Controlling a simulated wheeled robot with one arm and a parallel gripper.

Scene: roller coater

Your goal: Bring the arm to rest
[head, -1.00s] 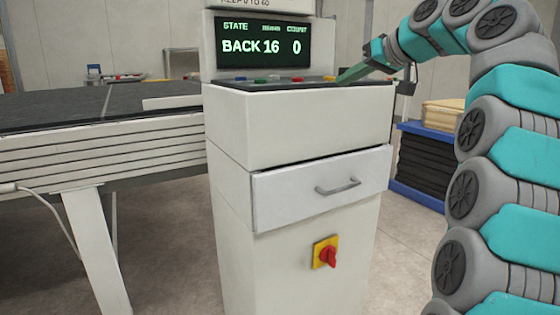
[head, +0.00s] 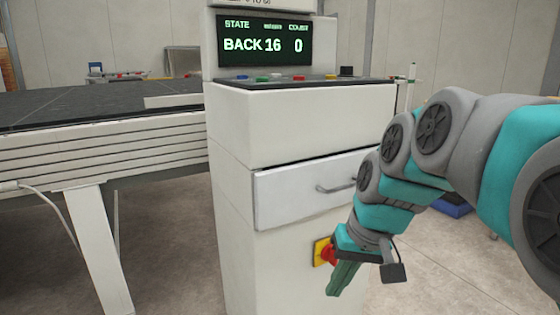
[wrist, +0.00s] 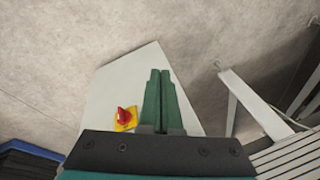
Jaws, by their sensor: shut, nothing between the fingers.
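My gripper (head: 343,278) hangs low in front of the cabinet, pointing down, beside the red rotary switch (head: 328,255) on its yellow plate. In the head view it partly covers the switch. In the wrist view my gripper's green fingers (wrist: 160,75) are together with nothing between them, and the red switch (wrist: 123,114) is to their left, apart from them. My arm bends down from the right side of the head view.
The white control cabinet (head: 240,200) has a drawer with a handle (head: 335,188) and colored buttons on top. Its screen (head: 264,42) reads BACK 16 and 0. A dark-topped conveyor table (head: 80,105) stands left. A blue pallet (head: 453,205) is behind my arm.

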